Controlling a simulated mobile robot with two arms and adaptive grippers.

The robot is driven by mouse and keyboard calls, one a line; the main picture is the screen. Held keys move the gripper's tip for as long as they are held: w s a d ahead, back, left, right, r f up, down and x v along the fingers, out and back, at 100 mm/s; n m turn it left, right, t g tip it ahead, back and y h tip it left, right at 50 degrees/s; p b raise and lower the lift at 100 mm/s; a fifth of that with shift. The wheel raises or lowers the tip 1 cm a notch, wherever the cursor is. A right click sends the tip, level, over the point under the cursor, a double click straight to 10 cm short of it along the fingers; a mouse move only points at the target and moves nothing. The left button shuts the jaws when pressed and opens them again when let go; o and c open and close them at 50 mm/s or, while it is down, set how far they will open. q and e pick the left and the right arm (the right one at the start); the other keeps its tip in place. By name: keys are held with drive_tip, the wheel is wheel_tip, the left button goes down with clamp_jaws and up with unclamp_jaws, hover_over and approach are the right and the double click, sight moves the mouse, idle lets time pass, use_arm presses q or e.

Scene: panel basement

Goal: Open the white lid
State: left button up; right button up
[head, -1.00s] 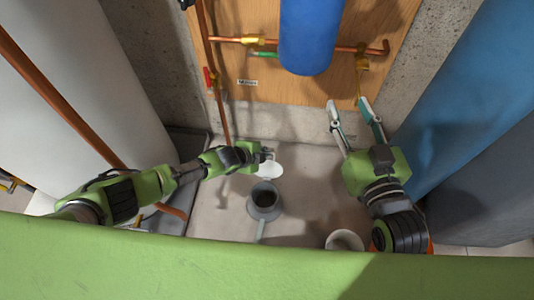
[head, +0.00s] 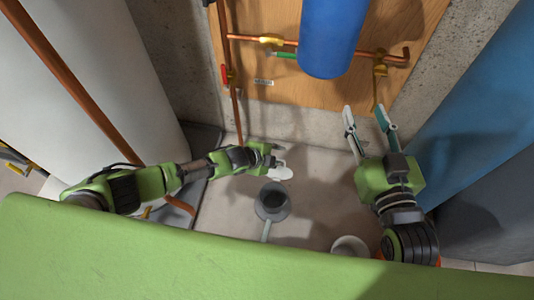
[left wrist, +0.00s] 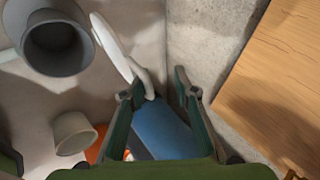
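The white lid (head: 283,172) stands just behind the dark opening of a grey pot (head: 271,201) in the head view. In the left wrist view the white lid (left wrist: 110,46) shows almost edge-on and tilted, beside the grey pot (left wrist: 58,42). A curved white tab on the lid reaches to the tip of one finger of my left gripper (left wrist: 158,88). The fingers are apart; I cannot tell whether the tab touches one. My left gripper (head: 272,157) is beside the lid in the head view. My right gripper (head: 368,120) is open and empty, near the wooden panel.
A wooden panel (head: 290,88) carries copper pipes, valves and a blue tank (head: 330,40). A white cup-like vessel (head: 349,246) stands at the front right of the floor. A white tank (head: 90,90) flanks the left, a large blue one (head: 460,110) the right.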

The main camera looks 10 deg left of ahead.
use_arm(q)
drive_tip(key=v, duration=1)
drive_tip(key=shift+a+r, duration=0.3)
drive_tip(key=shift+r, duration=0.05)
drive_tip(key=shift+w+d, duration=0.1)
drive_tip(key=shift+w, duration=0.05)
